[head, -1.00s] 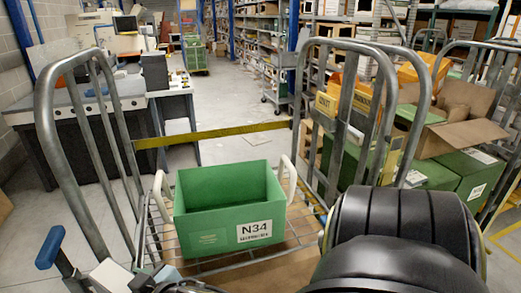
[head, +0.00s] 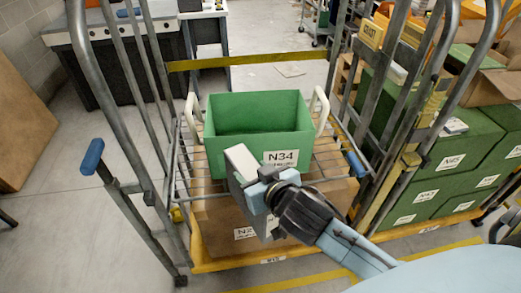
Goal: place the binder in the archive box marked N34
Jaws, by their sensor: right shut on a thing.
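The green archive box (head: 225,155) marked N34 stands open-topped on the wire shelf of a roll cage, between two white looped handles. Its visible inside looks empty. The binder (head: 241,162), grey with a pale top edge, is upright in front of the box and hides the lower left part of its front face. My right gripper (head: 262,190) is shut on the binder, its arm coming in from the lower right. I cannot tell whether the binder touches the box. My left gripper is out of view.
Brown cartons (head: 222,232) sit below the wire shelf on the cage's orange base. Metal side rails and a yellow strap (head: 255,60) bound the cage. A second cage on the right holds several green boxes (head: 455,150). Open floor lies to the left.

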